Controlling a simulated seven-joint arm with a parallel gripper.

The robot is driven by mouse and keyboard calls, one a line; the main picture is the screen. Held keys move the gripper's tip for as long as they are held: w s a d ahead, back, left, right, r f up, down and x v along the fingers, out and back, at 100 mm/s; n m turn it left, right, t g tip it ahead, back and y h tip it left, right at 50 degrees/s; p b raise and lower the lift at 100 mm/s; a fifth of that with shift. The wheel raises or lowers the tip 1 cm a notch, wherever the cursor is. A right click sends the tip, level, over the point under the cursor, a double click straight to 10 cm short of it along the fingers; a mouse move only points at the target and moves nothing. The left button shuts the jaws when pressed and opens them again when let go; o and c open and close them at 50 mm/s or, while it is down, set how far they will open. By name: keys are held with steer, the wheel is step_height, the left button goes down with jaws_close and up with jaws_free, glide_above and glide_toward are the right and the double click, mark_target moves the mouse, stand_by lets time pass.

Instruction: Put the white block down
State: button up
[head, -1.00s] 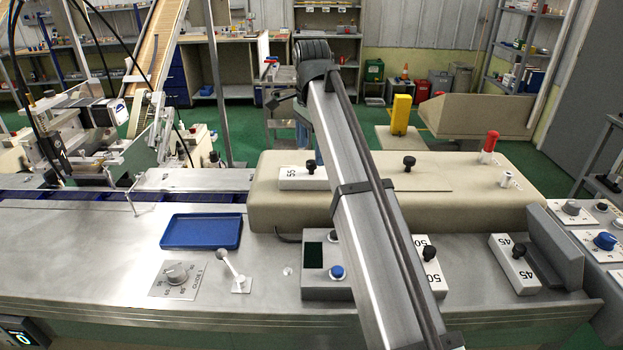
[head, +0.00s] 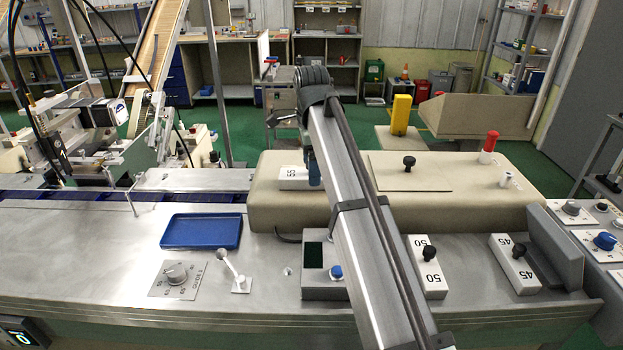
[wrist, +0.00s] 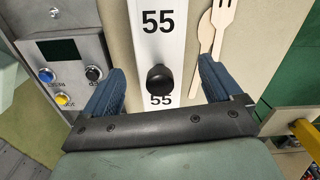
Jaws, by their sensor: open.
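A white block marked 55 (head: 293,178) lies on the beige housing (head: 270,210). It also shows in the wrist view (wrist: 157,45), with its black knob (wrist: 160,79) in the middle. My gripper (wrist: 160,84) is open, with one blue finger on each side of the knob and visible gaps to it. In the head view my gripper (head: 314,168) is at the block's right end and hides the knob. Other white blocks, marked 50 (head: 430,272) and 45 (head: 515,262), lie on the metal bench.
A blue tray (head: 202,231) lies on the metal bench (head: 110,235) at left. A grey control box (head: 322,292) stands in front of the housing. A wooden fork and spoon (wrist: 215,30) show beside the block. A red-topped post (head: 489,146) stands at the housing's right.

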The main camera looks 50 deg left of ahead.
step_height(320, 180, down, 2)
steer(key=shift+f, duration=0.2)
steer(key=c, duration=1.5)
